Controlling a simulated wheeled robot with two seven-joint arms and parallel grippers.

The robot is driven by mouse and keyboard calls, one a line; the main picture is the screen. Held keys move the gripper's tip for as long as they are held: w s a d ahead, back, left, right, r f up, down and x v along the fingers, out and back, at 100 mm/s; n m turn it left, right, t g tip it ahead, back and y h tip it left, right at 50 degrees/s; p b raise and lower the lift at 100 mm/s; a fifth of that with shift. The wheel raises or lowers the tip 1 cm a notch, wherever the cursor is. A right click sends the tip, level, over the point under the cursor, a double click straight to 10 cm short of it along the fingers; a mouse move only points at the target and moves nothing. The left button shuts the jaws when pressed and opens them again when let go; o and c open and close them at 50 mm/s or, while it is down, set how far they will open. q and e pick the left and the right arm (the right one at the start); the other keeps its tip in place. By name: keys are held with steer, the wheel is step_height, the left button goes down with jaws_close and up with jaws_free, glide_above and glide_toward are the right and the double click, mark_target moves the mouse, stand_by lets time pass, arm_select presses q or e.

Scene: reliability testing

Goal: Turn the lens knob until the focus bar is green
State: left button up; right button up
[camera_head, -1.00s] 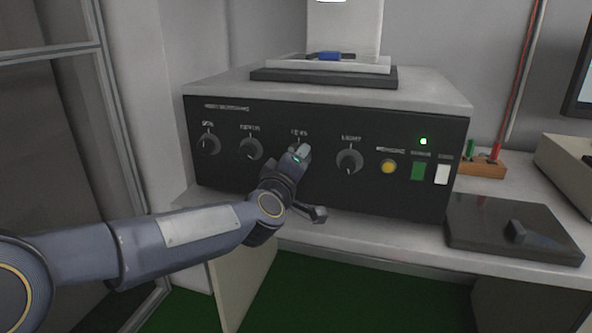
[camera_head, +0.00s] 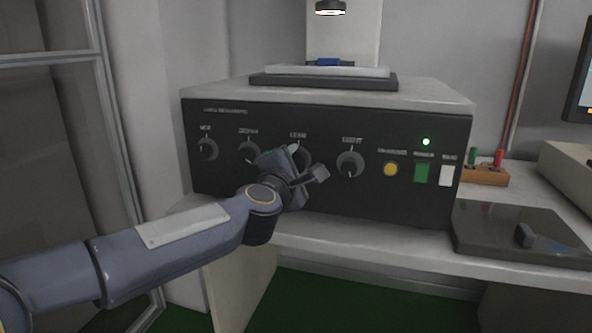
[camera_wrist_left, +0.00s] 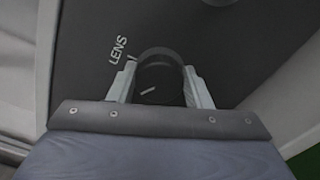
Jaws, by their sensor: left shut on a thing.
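The lens knob (camera_wrist_left: 158,80) is a round dark knob with a pale pointer line, below the "LENS" label on the black front panel (camera_head: 325,190). In the left wrist view my left gripper (camera_wrist_left: 160,82) has one finger on each side of the knob and is shut on it. In the head view my left gripper (camera_head: 297,160) covers most of the lens knob (camera_head: 305,155). No focus bar can be made out; only a sliver of a monitor (camera_head: 580,95) shows at the right edge. My right gripper is not in view.
Other knobs (camera_head: 350,163) sit on both sides of the lens knob. Right of them are a yellow button (camera_head: 390,169), a green switch (camera_head: 421,172), a white switch (camera_head: 446,175) and a lit green lamp (camera_head: 426,141). A dark flat box (camera_head: 490,225) lies on the bench at right.

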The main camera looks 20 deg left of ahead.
arm_select(q)
steer(key=shift+n+b, duration=0.3)
steer(key=shift+n, duration=0.6)
steer(key=o, duration=1)
steer(key=shift+s+a+p, duration=0.15)
steer(key=shift+s+p, duration=0.4)
steer(key=shift+s, duration=3.4)
